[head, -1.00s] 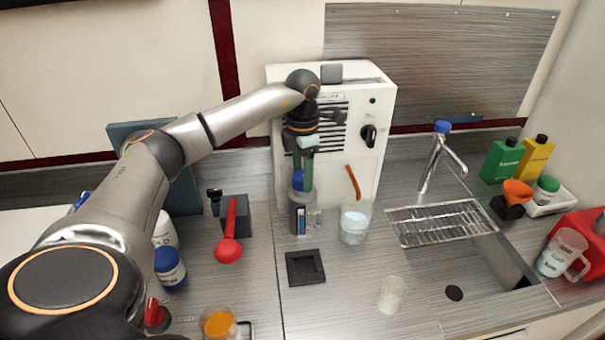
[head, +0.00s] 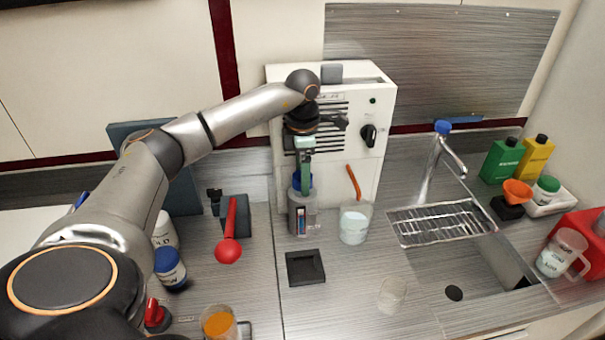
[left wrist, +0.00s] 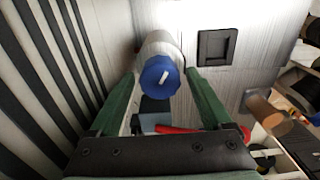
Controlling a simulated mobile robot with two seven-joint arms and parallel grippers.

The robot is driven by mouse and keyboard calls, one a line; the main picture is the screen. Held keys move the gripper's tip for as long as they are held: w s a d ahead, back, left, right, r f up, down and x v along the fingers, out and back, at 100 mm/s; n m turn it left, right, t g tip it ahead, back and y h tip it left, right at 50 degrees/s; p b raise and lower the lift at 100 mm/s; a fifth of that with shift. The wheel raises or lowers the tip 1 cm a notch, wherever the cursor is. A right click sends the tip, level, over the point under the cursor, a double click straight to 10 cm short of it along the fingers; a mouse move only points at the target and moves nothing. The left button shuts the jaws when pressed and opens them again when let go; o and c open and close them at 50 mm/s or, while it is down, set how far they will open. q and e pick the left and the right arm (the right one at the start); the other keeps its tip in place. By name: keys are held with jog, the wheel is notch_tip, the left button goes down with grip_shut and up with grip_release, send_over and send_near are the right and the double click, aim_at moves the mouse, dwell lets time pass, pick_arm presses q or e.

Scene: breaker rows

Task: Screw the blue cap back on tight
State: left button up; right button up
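The blue cap (left wrist: 160,77), with a white mark, sits on top of the grey bottle (head: 303,218), which stands upright in front of the white machine. The cap also shows partly behind a finger in the head view (head: 296,182). My left gripper (left wrist: 162,74) is open, with its green fingers on either side of the cap and a small gap visible at each side. In the head view my left gripper (head: 304,183) points down from above the bottle. Whether the cap is fully seated is hidden. My right gripper is not in view.
A clear beaker (head: 354,223) with an orange-handled rod stands close to the bottle's right. The white machine (head: 335,130) is right behind it. A black square holder (head: 305,267) lies in front. A red spoon (head: 229,250) lies to the left.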

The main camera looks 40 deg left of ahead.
pick_arm(q)
jog(key=shift+o, duration=0.5)
notch_tip(320, 180, up, 12)
jog(key=shift+r, duration=0.25)
